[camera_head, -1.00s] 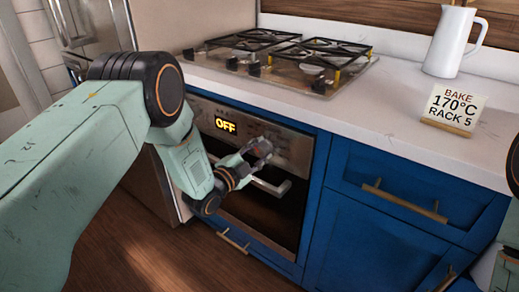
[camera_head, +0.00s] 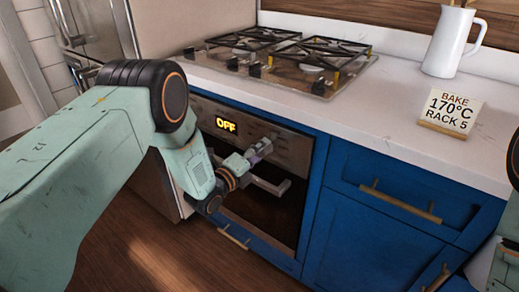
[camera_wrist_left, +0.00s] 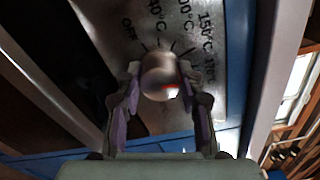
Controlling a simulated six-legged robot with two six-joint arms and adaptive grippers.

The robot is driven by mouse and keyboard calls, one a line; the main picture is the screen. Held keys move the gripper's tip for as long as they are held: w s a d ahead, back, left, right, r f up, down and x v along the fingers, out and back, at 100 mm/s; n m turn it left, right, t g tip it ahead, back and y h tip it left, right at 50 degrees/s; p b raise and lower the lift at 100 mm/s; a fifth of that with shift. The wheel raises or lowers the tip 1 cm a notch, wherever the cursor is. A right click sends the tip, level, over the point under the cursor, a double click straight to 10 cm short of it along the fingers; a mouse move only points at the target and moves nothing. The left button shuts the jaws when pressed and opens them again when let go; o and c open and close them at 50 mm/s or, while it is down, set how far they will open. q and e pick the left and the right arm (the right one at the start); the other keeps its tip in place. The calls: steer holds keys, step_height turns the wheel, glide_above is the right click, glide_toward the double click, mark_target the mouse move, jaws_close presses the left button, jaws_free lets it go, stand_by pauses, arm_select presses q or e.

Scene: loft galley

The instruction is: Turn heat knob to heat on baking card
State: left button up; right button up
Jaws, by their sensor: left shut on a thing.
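The baking card (camera_head: 450,109) stands on the counter at the right and reads BAKE 170°C RACK 5. The oven (camera_head: 290,147) is below the cooktop, and its display (camera_head: 226,124) reads OFF. In the left wrist view, the round metal heat knob (camera_wrist_left: 160,77) sits between the fingers of my left gripper (camera_wrist_left: 160,92), which is shut on it. Printed marks OFF, a partly hidden value and 150°C show around the knob. In the head view my left gripper (camera_head: 260,150) is at the oven's control panel and hides the knob. My right gripper is not in view.
The oven handle (camera_head: 272,186) runs just below my left gripper. A gas cooktop (camera_head: 285,62) and a white pitcher (camera_head: 450,42) are on the counter (camera_head: 390,88). Blue cabinets (camera_head: 385,205) stand right of the oven.

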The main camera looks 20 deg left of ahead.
arm_select(q)
steer(key=shift+r+m, duration=0.1)
steer(key=shift+m, duration=0.6)
steer(key=o, duration=1.2)
steer(key=v, duration=1.2)
